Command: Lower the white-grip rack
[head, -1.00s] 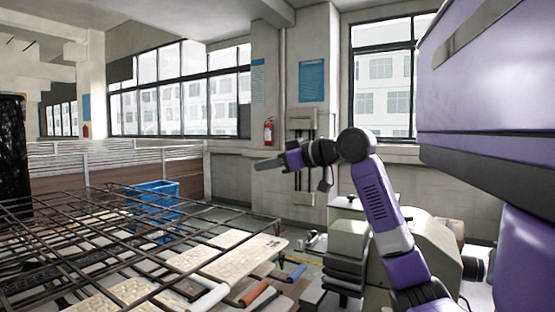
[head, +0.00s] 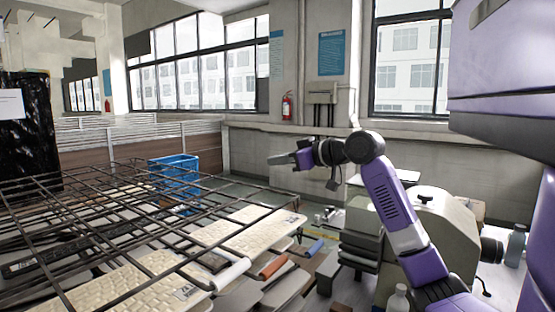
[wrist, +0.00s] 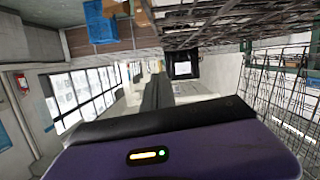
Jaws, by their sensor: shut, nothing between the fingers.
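A white grip (head: 231,274) shows at the front right of the dark wire racks (head: 110,215) in the head view. An orange grip (head: 273,266) and a blue grip (head: 314,247) lie to its right. Pale panels (head: 245,232) sit below the wires. I cannot tell which panel or wire frame the white grip belongs to. My gripper (head: 277,159) is shut and empty, held in the air pointing left, behind and above the grips in the picture. In the wrist view, my gripper (wrist: 157,88) points away over blurred surroundings; the white grip cannot be made out there.
A blue crate (head: 175,170) stands behind the racks. A grey-beige machine (head: 440,222) stands on the right, close to my arm. A fire extinguisher (head: 287,106) hangs on the back wall. Some floor shows between the racks and that wall.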

